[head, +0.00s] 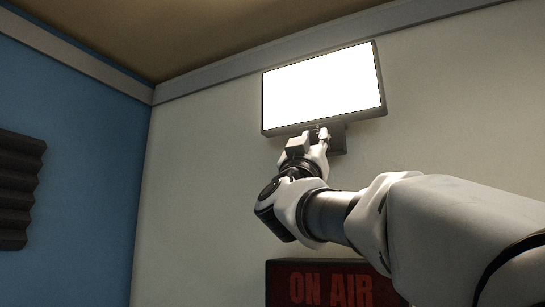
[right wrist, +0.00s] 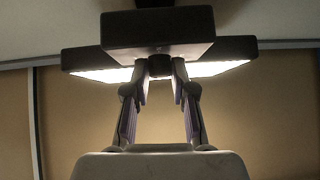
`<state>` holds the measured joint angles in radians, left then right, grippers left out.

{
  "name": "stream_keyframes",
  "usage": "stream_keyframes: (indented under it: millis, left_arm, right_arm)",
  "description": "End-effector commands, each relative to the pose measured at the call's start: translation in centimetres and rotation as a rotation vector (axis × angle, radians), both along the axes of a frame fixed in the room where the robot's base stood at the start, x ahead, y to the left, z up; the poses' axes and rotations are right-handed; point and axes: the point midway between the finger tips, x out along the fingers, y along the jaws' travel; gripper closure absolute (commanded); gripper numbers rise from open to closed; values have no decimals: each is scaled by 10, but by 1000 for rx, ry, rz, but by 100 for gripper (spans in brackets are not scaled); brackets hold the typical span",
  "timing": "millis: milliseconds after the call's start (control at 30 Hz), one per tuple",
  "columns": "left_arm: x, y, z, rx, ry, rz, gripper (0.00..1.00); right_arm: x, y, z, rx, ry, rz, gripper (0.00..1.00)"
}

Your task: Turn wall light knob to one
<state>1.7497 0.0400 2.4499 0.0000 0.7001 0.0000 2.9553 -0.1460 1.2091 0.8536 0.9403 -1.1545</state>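The wall light is a wide panel (head: 322,88) glowing bright white, high on the pale wall in the head view. A dark box (head: 338,138) sits under its lower edge. In the right wrist view the box (right wrist: 158,35) fills the top, with the lit panel (right wrist: 100,74) behind it. A small dark round knob (right wrist: 160,67) shows at the box, between my right fingertips. My right gripper (head: 318,134) reaches up to the box, its fingers (right wrist: 161,75) on either side of the knob, with no clear gap visible. The knob's marking is not visible. My left gripper is not in view.
A dark red "ON AIR" sign (head: 330,285) is below my right arm. Dark foam panels (head: 18,190) are on the blue wall at the left. The ceiling trim runs close above the light. The pale wall left of the gripper is clear.

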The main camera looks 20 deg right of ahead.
Motion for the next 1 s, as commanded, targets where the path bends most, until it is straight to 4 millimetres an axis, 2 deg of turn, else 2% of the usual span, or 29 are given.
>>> stream_keyframes:
  millis: [133,300,567,600,667,1000]
  left_arm:
    - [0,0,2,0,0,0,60]
    - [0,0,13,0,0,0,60]
    - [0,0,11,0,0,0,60]
    - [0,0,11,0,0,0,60]
    - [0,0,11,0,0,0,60]
    - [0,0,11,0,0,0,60]
  right_arm:
    - [-1,1,2,8,-14,-1,100]
    - [1,4,4,100,-119,-1,100]
    - [0,3,2,113,-135,-1,100]
    - [0,3,2,113,-135,-1,68]
    - [0,3,2,113,-135,-1,50]
    - [0,2,4,115,-134,-1,50]
